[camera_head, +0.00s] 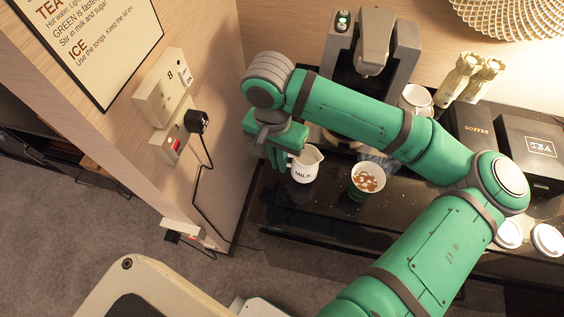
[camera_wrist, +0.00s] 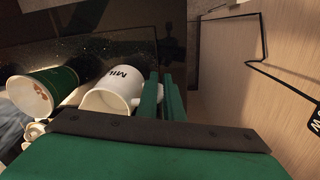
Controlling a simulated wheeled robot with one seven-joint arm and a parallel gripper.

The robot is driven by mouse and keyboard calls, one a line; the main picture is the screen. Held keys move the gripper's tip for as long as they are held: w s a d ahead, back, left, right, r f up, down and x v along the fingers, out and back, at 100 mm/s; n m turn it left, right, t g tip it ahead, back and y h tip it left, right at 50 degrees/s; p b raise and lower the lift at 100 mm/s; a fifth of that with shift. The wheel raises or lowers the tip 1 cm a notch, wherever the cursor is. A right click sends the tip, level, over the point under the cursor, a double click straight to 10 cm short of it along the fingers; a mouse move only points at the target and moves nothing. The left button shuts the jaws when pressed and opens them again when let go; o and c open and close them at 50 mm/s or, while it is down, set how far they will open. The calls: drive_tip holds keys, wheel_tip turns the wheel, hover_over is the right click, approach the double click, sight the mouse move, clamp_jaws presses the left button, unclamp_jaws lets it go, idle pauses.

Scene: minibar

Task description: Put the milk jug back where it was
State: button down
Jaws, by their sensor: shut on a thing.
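The white milk jug (camera_head: 306,166), marked MILK, is at the left end of the dark counter, just left of a green paper cup (camera_head: 367,181). My gripper (camera_head: 284,150) is at the jug's left side, with its fingers shut on the handle side. In the wrist view the jug (camera_wrist: 113,91) lies left of my green fingers (camera_wrist: 163,96), which close around its handle. The jug looks about upright. I cannot tell whether its base touches the counter. The cup also shows in the wrist view (camera_wrist: 62,84) and has a brown and white drink in it.
A coffee machine (camera_head: 341,62) stands behind my arm. Boxes marked COFFEE (camera_head: 478,128) and TEA (camera_head: 535,150) are at the right. A wall with a plugged socket (camera_head: 165,88) is close on the left. The dark counter (camera_head: 320,222) is bare in front of the jug.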

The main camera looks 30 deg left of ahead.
drive_tip(key=shift+w+f, duration=0.15)
drive_tip(key=shift+f, duration=1.5)
drive_tip(key=c, duration=1.9)
unclamp_jaws()
drive_tip(key=shift+f, duration=0.1)
drive_tip(key=r, duration=1.2)
drive_tip(key=shift+a+r, duration=0.15)
drive_tip(key=shift+a, duration=0.2)
